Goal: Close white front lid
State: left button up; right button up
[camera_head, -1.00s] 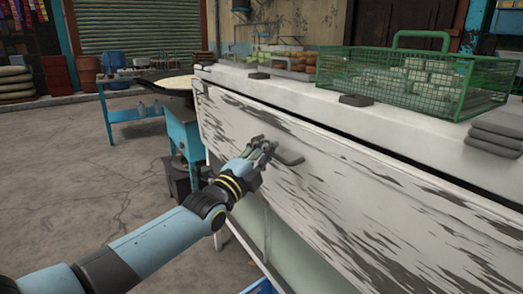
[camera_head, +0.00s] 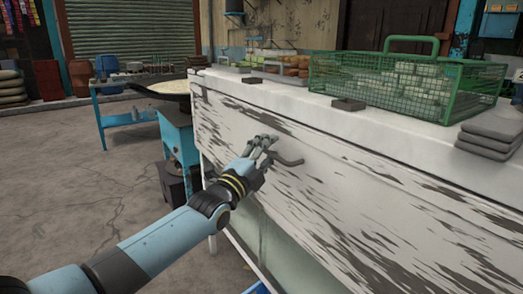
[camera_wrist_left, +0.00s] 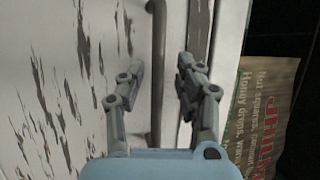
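The white front lid (camera_head: 330,180), with worn, peeling paint, lies flush under the counter top in the head view, with no dark gap along its top edge. Its grey bar handle (camera_head: 288,161) sits near the upper left. My left gripper (camera_head: 264,143) is at the lid beside the handle. In the left wrist view, the lid (camera_wrist_left: 60,70) fills the left side and the handle (camera_wrist_left: 157,50) runs between the two spread fingers (camera_wrist_left: 155,75). The fingers stand apart from the handle on both sides. My right gripper is not in view.
On the white counter top (camera_head: 410,118) stand a green wire basket (camera_head: 330,78) of pale blocks, a dark small block (camera_head: 348,104) and stacked grey cloths (camera_head: 490,135). A blue stand (camera_head: 178,140) with a pan is left of the counter.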

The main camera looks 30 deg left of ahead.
pick_arm(q)
jog(key=v, duration=1.2)
jog(key=shift+s+a, duration=0.1)
jog(key=shift+a, duration=0.05)
